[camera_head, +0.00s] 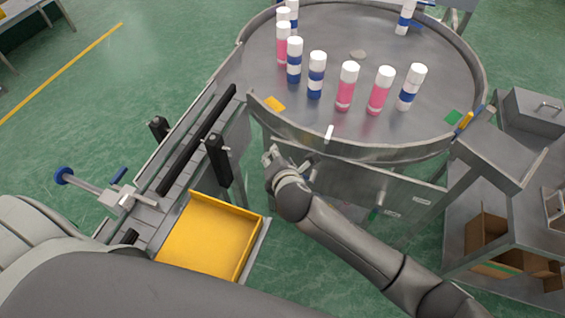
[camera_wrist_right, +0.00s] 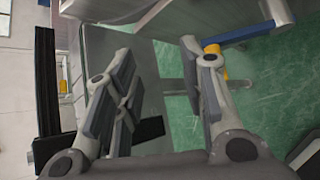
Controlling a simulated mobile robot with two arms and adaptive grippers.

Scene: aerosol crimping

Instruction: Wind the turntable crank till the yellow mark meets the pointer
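The round grey turntable (camera_head: 385,45) carries several white-capped pink and blue-white cans. An orange-yellow patch (camera_head: 274,103) lies at its front left edge, and a green patch (camera_head: 453,117) at its right edge. A small white upright piece (camera_head: 328,133), possibly the pointer, stands at the front rim, right of and apart from the yellow patch. I cannot clearly identify the turntable crank. My right gripper (camera_head: 270,157) is just below the front left rim. In the right wrist view its fingers (camera_wrist_right: 160,95) are spread, with nothing held between them. My left gripper is out of view.
A yellow tray (camera_head: 212,237) sits left of my right arm. A rail fixture with black posts (camera_head: 218,160) and a blue knob (camera_head: 64,175) stands at the left. A grey cabinet with cardboard boxes (camera_head: 484,238) is at the right. Green floor is open at the upper left.

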